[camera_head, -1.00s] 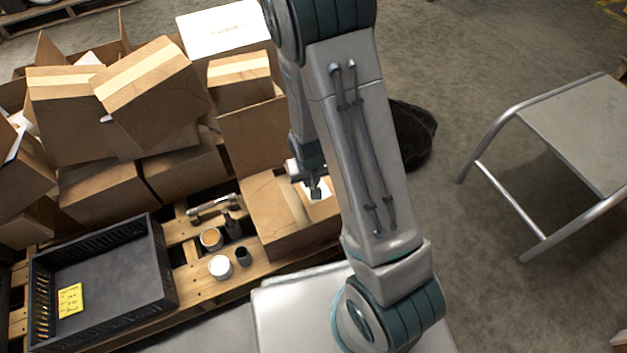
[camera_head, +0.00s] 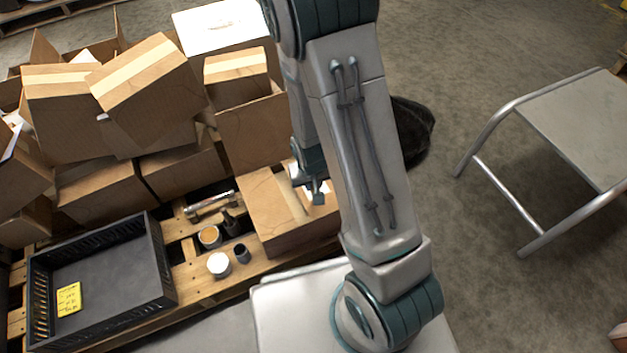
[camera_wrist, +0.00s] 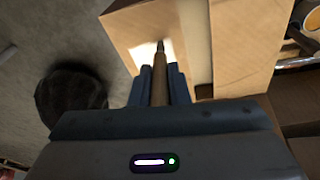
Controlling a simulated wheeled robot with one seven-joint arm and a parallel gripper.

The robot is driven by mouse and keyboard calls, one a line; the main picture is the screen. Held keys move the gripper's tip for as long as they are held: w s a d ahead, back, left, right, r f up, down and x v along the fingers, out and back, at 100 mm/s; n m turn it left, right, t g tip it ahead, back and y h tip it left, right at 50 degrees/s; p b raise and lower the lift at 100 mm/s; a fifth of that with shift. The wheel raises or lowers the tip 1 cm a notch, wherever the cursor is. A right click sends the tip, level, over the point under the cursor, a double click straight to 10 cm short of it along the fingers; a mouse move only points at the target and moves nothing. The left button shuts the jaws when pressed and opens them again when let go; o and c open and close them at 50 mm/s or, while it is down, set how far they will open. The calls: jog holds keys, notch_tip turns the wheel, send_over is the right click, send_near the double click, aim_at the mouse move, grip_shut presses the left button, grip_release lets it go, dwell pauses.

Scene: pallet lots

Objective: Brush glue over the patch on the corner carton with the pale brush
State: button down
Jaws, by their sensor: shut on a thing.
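My gripper (camera_wrist: 159,88) is shut on the pale brush (camera_wrist: 159,75), a tan handle with a dark tip pointing away from me. The corner carton (camera_head: 262,205) is a brown box at the pallet's near right corner; it also fills the top of the wrist view (camera_wrist: 240,45). The patch (camera_wrist: 144,54) is a bright white area on the carton, behind the brush tip. In the head view, my gripper (camera_head: 318,188) is over the carton's right part, and my arm hides much of it. I cannot tell whether the tip touches the patch.
A white-lidded pot (camera_head: 219,265), an open orange-topped can (camera_head: 210,236), a dark cup (camera_head: 242,253) and a dark bottle (camera_head: 230,222) stand left of the carton. A black crate (camera_head: 105,268) sits farther left. Cartons are piled behind. A metal-framed platform (camera_head: 570,130) stands right.

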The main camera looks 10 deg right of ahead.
jog(key=shift+r+p, duration=3.25)
jog(key=shift+r, duration=0.75)
